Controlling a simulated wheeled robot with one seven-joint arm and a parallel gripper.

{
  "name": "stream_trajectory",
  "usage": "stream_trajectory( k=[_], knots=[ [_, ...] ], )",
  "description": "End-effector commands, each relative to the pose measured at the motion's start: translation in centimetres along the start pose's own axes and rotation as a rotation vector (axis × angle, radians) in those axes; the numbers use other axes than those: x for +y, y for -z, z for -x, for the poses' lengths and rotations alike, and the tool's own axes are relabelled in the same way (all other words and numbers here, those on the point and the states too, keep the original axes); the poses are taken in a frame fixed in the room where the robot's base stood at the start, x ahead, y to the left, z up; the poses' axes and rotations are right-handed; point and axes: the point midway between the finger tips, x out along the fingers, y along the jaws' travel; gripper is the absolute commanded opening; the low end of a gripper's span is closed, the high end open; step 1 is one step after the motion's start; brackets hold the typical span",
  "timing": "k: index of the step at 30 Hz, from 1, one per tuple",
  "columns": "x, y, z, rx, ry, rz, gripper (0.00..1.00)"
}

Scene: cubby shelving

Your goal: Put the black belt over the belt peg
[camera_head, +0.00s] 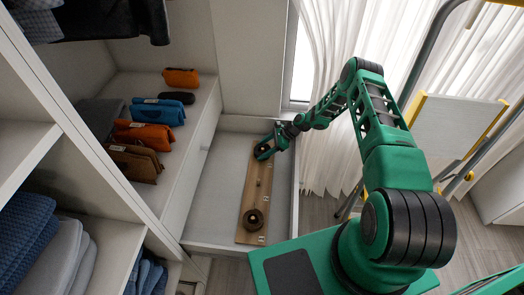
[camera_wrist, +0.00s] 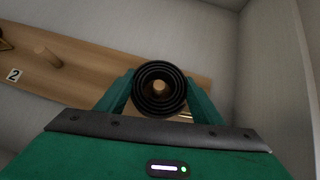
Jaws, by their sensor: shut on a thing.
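My gripper (camera_head: 266,150) is at the far end of a wooden peg board (camera_head: 256,196) in the head view. In the wrist view my gripper (camera_wrist: 160,98) is shut on the coiled black belt (camera_wrist: 142,94), with a green finger on each side. The coil faces the board (camera_wrist: 105,72), and a wooden peg tip (camera_wrist: 160,86) shows through its centre. I cannot tell how far the coil is over this peg. A bare peg (camera_wrist: 47,57) stands to the left, above a label "2".
Folded bags, one orange (camera_head: 145,134) and one blue (camera_head: 158,112), lie on the shelf to the left. A cabinet wall (camera_wrist: 268,75) rises close on the right in the wrist view.

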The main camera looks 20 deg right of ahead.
Motion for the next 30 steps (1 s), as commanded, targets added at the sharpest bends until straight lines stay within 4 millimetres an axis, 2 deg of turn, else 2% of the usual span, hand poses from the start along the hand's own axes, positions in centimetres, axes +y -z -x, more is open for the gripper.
stream_trajectory(
  k=[2,3,6,14,19,25,30],
  knots=[
    [0.0,0.0,0.0,0.000,0.000,0.000,0.34],
    [0.0,0.0,0.0,0.000,0.000,0.000,0.63],
    [0.0,0.0,0.0,0.000,0.000,0.000,0.83],
    [0.0,-0.1,0.0,0.000,-0.001,0.000,0.83],
    [-0.1,-0.8,0.7,-0.001,0.001,0.001,0.83],
    [-0.1,-3.2,3.1,-0.001,0.000,0.000,0.83],
    [2.4,-6.2,2.5,-0.001,-0.004,0.001,0.83]
  ],
)
